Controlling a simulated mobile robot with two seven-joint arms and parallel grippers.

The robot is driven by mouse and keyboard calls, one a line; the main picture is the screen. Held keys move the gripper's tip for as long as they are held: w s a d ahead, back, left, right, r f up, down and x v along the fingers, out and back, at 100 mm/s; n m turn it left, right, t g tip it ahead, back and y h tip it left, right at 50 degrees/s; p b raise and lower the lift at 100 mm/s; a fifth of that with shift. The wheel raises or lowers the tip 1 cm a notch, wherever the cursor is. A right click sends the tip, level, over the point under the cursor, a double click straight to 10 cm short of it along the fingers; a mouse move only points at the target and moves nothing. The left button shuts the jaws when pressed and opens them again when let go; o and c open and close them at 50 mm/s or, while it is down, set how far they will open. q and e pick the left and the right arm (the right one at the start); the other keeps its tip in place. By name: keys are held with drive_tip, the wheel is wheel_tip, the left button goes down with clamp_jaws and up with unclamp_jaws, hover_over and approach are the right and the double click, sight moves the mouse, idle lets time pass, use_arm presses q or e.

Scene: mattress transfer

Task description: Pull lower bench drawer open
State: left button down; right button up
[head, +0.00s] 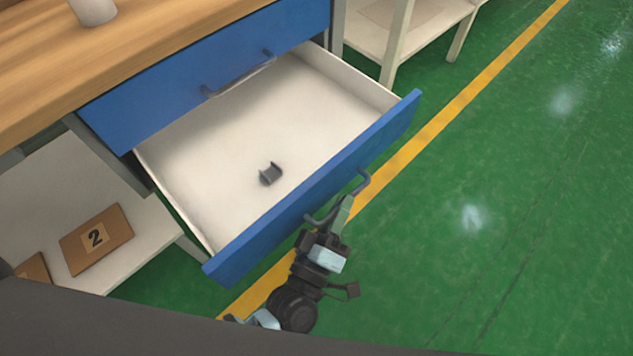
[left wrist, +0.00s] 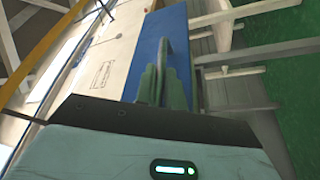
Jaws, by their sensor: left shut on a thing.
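The lower bench drawer (head: 397,122) has a blue front and a pale inside, and stands well out from the bench. My left gripper (head: 341,212) is shut on the drawer's grey bar handle (head: 363,184), in front of the blue face. The left wrist view shows the gripper fingers (left wrist: 165,85) closed around the handle (left wrist: 167,48), with the blue front (left wrist: 180,22) behind. A small dark grey bracket-like part (head: 270,174) lies inside the drawer. My right gripper is not in view.
A shut blue upper drawer (head: 150,105) with a handle sits under the wooden bench top (head: 40,75). Green floor (head: 500,200) with a yellow line (head: 450,108) is clear at right.

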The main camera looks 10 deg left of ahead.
use_arm(q)
drive_tip(key=shift+s+d, duration=1.1)
drive_tip(key=shift+d, duration=0.3)
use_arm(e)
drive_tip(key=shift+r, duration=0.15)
use_arm(q)
drive_tip(key=c, duration=1.5)
unclamp_jaws()
drive_tip(key=shift+a, duration=0.1)
